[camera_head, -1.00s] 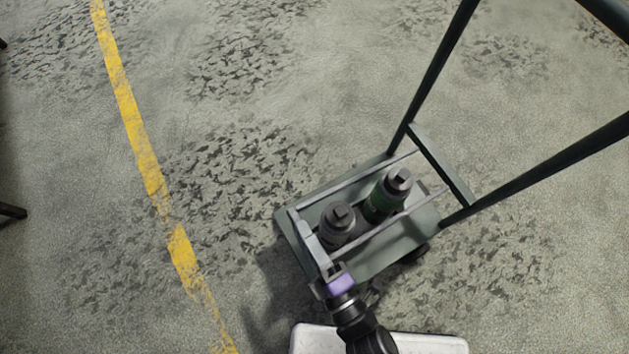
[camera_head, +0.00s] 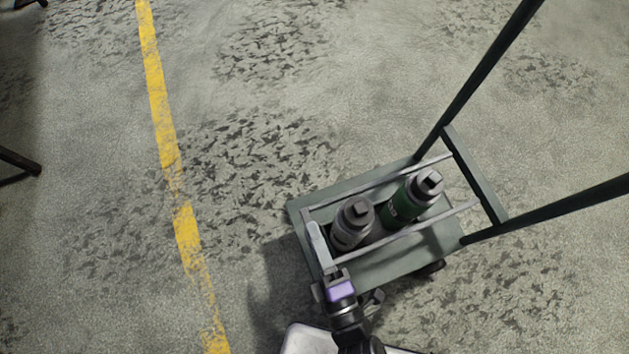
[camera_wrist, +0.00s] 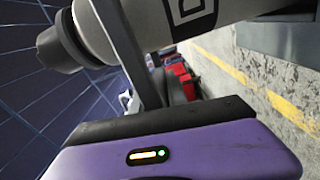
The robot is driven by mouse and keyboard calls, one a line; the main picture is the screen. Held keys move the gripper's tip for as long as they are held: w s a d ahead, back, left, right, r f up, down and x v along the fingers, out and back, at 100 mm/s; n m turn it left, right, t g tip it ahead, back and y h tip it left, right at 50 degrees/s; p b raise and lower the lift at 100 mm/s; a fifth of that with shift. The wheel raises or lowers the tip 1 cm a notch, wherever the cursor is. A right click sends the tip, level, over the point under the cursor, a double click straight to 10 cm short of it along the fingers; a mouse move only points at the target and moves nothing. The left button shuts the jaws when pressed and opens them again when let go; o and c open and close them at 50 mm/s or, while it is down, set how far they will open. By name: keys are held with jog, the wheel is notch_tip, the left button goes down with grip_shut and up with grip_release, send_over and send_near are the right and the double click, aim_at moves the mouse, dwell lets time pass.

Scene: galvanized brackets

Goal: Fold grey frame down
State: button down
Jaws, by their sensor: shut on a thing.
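The grey frame (camera_head: 390,180) is made of thin rails and an end bar, around two canisters on a dark green cart. One canister (camera_head: 351,229) is grey with a dark cap; the other (camera_head: 402,207) is green. My gripper (camera_head: 332,276), with a purple body, is shut on the frame's end bar at its near corner. In the wrist view a grey bar (camera_wrist: 128,50) of the frame rises from the gripper and crosses in front of the grey canister (camera_wrist: 160,30). The fingertips are mostly hidden there. The frame's exact tilt is hard to judge.
The cart's deck (camera_head: 395,268) shows around the frame. Its tall handle posts (camera_head: 490,72) rise at the right. A yellow line (camera_head: 160,110) runs along worn concrete at the left. Dark legs (camera_head: 18,160) stand at the far left edge; the floor between is clear.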

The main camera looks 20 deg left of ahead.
jog(key=c, duration=1.3)
grip_release()
jog(key=shift+d+f, duration=0.1)
jog(key=shift+f, duration=0.4)
jog(key=shift+c, duration=0.2)
jog(key=shift+r, duration=0.1)
jog(key=shift+s, duration=0.1)
jog(key=p+v, duration=0.1)
jog(key=v, duration=0.6)
jog(key=shift+s+d+p, duration=0.2)
jog(key=shift+s+p, duration=0.05)
jog(key=shift+p, duration=0.15)
